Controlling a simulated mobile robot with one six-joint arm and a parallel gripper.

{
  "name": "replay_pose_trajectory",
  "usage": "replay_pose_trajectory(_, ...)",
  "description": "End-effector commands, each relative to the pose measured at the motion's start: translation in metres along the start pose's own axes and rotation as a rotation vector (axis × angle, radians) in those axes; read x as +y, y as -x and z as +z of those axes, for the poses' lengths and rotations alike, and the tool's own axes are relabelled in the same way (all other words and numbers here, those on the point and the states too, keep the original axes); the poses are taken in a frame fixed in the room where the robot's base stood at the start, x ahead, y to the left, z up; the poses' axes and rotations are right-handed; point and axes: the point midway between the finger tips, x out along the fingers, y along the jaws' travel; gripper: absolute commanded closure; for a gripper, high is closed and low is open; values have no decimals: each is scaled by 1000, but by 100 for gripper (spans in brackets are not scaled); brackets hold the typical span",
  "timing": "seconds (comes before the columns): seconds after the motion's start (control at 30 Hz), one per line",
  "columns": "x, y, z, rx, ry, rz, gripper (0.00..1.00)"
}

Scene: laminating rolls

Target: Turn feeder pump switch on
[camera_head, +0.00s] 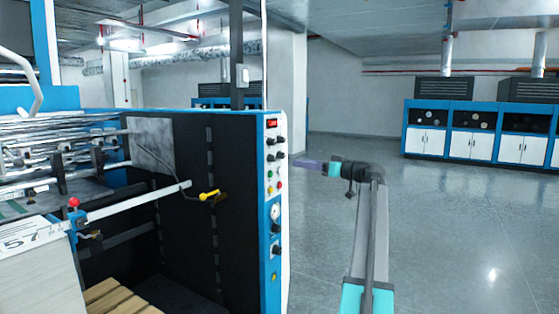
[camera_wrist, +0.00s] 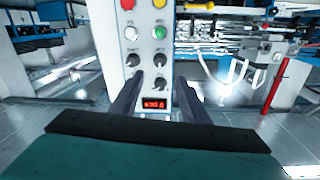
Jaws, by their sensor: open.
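The machine's narrow white control panel (camera_head: 274,170) has blue edges and faces the aisle. It carries black rotary knobs (camera_head: 275,148) in two rows below a red lit display (camera_head: 271,123). In the wrist view the panel appears upside down, with knobs (camera_wrist: 161,61) above the display (camera_wrist: 153,104). The knob labels are too small to read, so I cannot tell which is the feeder pump switch. My gripper (camera_head: 299,163) is just right of the panel in the head view.
Red and green buttons (camera_wrist: 159,33) sit by the knobs, and a gauge (camera_head: 275,212) is lower on the panel. A yellow-handled lever (camera_head: 209,195) juts from the machine's dark side. The grey floor (camera_head: 450,225) to the right is open, with blue-and-white cabinets (camera_head: 475,145) far back.

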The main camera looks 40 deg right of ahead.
Motion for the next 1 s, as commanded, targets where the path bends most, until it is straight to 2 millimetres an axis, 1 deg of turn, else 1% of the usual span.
replay_pose_trajectory(0.7, 0, -100, -2, -1, -1, -1, 59)
replay_pose_trajectory(0.8, 1, -109, -1, 0, -1, 0, 59)
replay_pose_trajectory(1.0, 1, -118, -1, 0, 0, 1, 59)
